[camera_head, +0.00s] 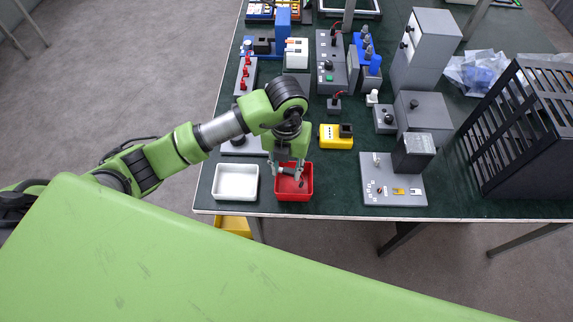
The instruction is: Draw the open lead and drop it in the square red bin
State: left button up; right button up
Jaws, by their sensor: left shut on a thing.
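My left gripper (288,174) is above the square red bin (306,193), pointing down into its opening. It is shut on a small dark piece, which looks like the lead, but it is too small and too covered by the fingers to make out clearly. I cannot tell whether the piece touches the bin floor. The red bin stands at the front edge of the green table. My right gripper is not in view.
A white tray (236,195) stands just left of the red bin. A grey panel (378,193) with small parts is to the right, and a yellow box (330,143) is behind. A black slatted rack (490,150) stands far right. Grey and blue devices crowd the back.

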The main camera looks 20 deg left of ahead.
aim_at(286, 172)
pick_arm(q)
jog(key=o, duration=0.9)
jog(key=shift+f, duration=0.15)
jog(key=shift+o, duration=0.2)
notch_tip(286, 172, up, 12)
